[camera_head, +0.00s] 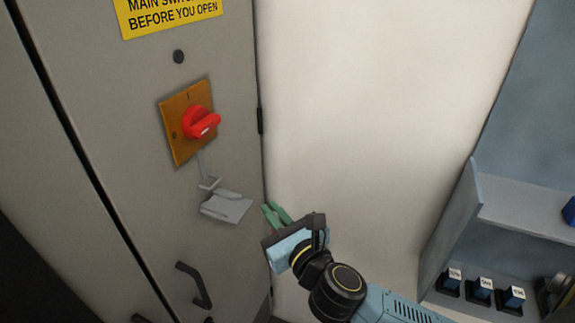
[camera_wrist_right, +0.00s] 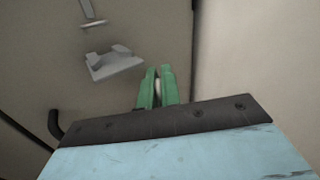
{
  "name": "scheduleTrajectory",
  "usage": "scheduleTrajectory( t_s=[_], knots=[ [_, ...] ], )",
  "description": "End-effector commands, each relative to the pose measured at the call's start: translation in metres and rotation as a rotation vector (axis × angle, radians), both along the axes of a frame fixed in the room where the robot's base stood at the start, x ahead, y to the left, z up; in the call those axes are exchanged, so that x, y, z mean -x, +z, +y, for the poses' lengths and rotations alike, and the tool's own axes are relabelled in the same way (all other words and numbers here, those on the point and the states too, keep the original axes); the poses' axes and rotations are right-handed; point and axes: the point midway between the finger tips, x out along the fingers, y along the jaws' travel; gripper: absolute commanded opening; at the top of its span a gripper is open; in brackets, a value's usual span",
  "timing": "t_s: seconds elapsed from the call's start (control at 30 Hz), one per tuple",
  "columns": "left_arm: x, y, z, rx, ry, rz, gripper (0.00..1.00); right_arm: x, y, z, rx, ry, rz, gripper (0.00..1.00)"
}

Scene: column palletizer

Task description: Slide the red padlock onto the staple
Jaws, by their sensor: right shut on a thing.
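No red padlock can be made out in either view. My right gripper (camera_head: 275,213) is at the right edge of the grey cabinet door, with green fingers. In the right wrist view its fingers (camera_wrist_right: 156,78) are shut on a small pale thing (camera_wrist_right: 158,90), mostly hidden between them; I cannot tell what it is. A grey metal bracket (camera_head: 227,207), which may carry the staple, sits on the door left of the gripper and apart from it; it also shows in the wrist view (camera_wrist_right: 115,63). My left gripper is not in view.
A red rotary switch (camera_head: 201,123) on an orange plate (camera_head: 171,118) is above the bracket, with a thin grey piece (camera_head: 208,183) below it. A dark door handle (camera_head: 194,284) is lower down. A shelf (camera_head: 520,208) with small dark labelled items stands at right.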

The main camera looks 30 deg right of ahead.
Motion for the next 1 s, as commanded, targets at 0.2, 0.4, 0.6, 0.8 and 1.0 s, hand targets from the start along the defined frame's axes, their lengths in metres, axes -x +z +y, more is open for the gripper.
scheduleTrajectory(
  t_s=[0.2,0.4,0.6,0.8,1.0],
  knots=[
    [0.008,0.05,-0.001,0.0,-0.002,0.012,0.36,-0.002,0.051,0.011,-0.026,0.222,0.003,0.0],
    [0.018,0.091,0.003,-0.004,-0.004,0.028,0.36,0.008,0.083,0.019,-0.075,0.466,0.025,0.0],
    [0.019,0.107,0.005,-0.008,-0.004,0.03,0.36,0.017,0.094,0.023,-0.104,0.6,0.037,0.0],
    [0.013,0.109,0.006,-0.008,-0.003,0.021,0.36,0.017,0.094,0.025,-0.11,0.629,0.039,0.0],
    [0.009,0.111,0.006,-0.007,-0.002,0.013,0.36,0.01,0.093,0.029,-0.109,0.627,0.036,0.0]
  ],
)
